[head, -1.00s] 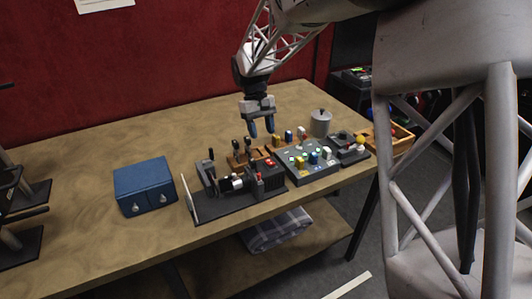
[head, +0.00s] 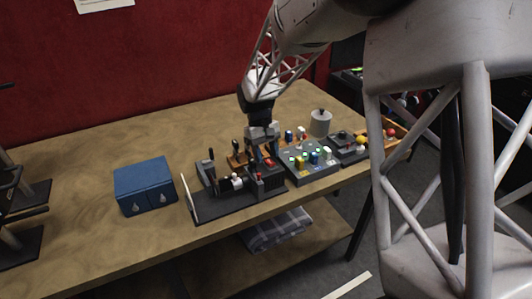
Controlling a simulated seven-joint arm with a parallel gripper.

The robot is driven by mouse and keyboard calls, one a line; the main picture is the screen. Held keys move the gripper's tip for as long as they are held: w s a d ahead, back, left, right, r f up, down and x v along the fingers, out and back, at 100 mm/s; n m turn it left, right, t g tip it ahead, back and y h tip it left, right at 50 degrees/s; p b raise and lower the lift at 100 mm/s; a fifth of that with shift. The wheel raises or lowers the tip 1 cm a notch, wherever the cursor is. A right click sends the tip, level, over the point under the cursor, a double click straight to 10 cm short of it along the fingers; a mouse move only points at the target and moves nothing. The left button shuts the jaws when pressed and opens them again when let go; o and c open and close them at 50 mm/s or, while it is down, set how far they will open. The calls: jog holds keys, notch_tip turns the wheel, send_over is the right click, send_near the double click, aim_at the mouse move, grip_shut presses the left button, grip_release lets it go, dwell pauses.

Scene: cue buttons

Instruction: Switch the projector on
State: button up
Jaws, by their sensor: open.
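A dark projector-like unit (head: 268,182) stands on a black base (head: 225,207) near the table's front edge. It has a lens on its left side, facing a thin pale panel (head: 189,198). Red parts (head: 269,163) show on its top, and a small red spot shows on its front. I cannot tell which is the switch. My gripper (head: 263,150) points down just behind and above the unit's top, close to the red parts. It is open with nothing seen between its fingers. Whether its tips touch anything cannot be told.
Right of the unit is a grey panel (head: 312,172) with several coloured blocks and buttons. Beyond it are a joystick-like box (head: 346,153), a lidded grey pot (head: 320,123) and a wooden tray (head: 400,141). Upright levers stand behind the base. A blue drawer box (head: 145,185) sits left.

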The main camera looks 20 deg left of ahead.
grip_shut()
jog(key=shift+d+r+t+y, duration=0.1)
jog(key=shift+r+t+y, duration=0.05)
jog(key=shift+t+y, duration=0.15)
jog(key=shift+s+d+r+t+y, duration=0.15)
jog(key=shift+s+d+t+y, duration=0.1)
jog(key=shift+t+y, duration=0.4)
jog(key=shift+s+d+r+t+y, duration=0.1)
jog(key=shift+s+r+t+y, duration=0.1)
jog(key=shift+t+y, duration=0.45)
grip_release()
